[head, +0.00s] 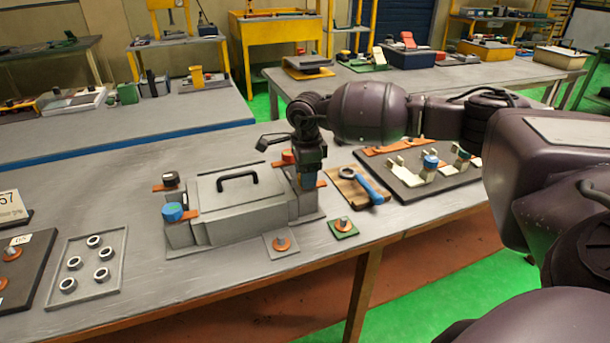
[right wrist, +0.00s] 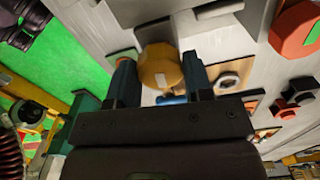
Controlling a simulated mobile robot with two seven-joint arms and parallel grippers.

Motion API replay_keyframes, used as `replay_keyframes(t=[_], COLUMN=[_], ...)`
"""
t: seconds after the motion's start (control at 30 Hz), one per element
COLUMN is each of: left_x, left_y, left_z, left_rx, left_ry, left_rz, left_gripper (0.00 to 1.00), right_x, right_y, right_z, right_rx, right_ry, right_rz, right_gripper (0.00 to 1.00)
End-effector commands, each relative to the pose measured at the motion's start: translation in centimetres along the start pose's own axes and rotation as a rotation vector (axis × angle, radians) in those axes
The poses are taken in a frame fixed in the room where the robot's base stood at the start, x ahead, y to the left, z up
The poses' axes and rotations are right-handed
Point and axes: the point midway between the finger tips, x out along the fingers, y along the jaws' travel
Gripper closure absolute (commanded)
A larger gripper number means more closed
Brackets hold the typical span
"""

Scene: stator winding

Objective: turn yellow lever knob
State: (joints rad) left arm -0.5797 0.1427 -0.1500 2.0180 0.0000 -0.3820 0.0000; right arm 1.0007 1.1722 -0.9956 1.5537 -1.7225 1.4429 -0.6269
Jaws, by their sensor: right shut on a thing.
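The yellow lever knob (right wrist: 160,66) shows in the right wrist view, between the two fingers of my right gripper (right wrist: 160,80). The fingers are shut on its sides. In the head view my right gripper (head: 308,178) points down at the right end of a grey box fixture (head: 240,217) with a black handle, and it hides the yellow knob. A blue knob (head: 173,211), a black knob (head: 171,179) and a red knob (head: 288,156) sit at the fixture's other corners. The red knob also shows in the right wrist view (right wrist: 295,29). My left gripper is in neither view.
Right of the fixture are a blue-handled wrench (head: 371,188) on a brown board and a dark board (head: 425,190) with pale brackets. A tray of metal rings (head: 88,265) lies at left. Small plates with orange discs (head: 281,244) lie at the front.

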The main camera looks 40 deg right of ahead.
Motion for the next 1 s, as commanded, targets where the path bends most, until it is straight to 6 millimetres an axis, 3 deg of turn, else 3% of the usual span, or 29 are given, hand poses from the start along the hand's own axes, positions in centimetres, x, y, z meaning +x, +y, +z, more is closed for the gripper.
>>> replay_keyframes(t=[0.03,0.77,0.8,0.93,1.0], left_x=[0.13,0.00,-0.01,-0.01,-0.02], left_y=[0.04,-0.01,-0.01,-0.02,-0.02], left_z=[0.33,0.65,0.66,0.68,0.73], left_rx=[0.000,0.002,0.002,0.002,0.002], left_ry=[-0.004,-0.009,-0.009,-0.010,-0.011], left_rz=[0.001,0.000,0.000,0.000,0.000], left_gripper=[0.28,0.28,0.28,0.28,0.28], right_x=[0.96,0.91,0.91,0.86,0.69], right_y=[0.38,0.45,0.45,0.42,0.32], right_z=[-0.01,0.01,0.02,0.01,0.01], right_rx=[-0.024,-0.109,-0.108,-0.108,-0.107], right_ry=[0.006,0.004,0.004,0.004,0.003], right_rz=[0.016,0.017,0.017,0.016,0.013], right_gripper=[0.77,0.78,0.51,0.31,0.29])
